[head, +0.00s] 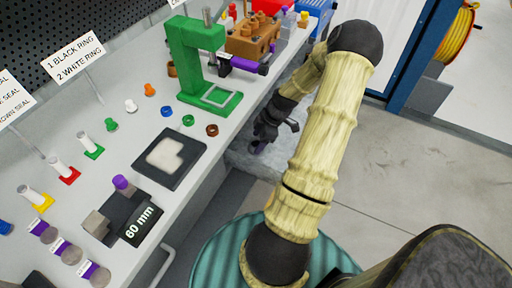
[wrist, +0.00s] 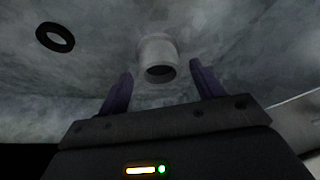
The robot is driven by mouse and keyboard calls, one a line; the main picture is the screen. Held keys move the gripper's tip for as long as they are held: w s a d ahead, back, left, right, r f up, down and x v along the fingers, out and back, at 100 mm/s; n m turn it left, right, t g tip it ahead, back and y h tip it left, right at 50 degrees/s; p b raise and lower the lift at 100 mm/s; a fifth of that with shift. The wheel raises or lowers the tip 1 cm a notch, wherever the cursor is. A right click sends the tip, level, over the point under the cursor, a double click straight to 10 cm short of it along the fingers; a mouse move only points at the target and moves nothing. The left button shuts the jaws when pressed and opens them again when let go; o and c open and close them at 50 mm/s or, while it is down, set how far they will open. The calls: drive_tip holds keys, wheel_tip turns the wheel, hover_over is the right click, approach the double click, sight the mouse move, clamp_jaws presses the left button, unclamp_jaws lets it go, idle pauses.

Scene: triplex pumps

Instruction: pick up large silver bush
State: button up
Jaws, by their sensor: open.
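The large silver bush (wrist: 157,50) shows in the wrist view as a short, hollow grey cylinder with its dark open end facing me. It lies ahead of my gripper (wrist: 161,78), roughly centred between the two purple fingers and a little beyond their tips. The fingers are apart with nothing between them. In the head view my gripper (head: 260,146) is low over a grey surface beside the bench, and the bush cannot be made out there.
A black ring (wrist: 55,37) lies left of the bush on the mottled grey surface (wrist: 90,75). In the head view the bench (head: 225,125) carries a green press (head: 190,65), a black tray (head: 140,167) and several small coloured parts. A blue frame (head: 405,55) stands at right.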

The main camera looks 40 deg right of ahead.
drive_tip(key=shift+x, duration=1.15)
drive_tip(key=c, duration=1.2)
drive_tip(key=shift+o, duration=0.2)
drive_tip(key=shift+r, duration=0.1)
drive_tip(key=shift+r, duration=0.5)
wheel_tip(320, 180, up, 2)
drive_tip(key=shift+d+r, duration=0.1)
drive_tip(key=shift+r, duration=0.1)
drive_tip(key=w+d, duration=0.1)
drive_tip(key=d, duration=0.4)
drive_tip(key=w+d, duration=0.2)
drive_tip(key=d, duration=0.4)
drive_tip(key=w+d, duration=0.2)
drive_tip(key=d, duration=0.4)
drive_tip(key=shift+d, duration=0.1)
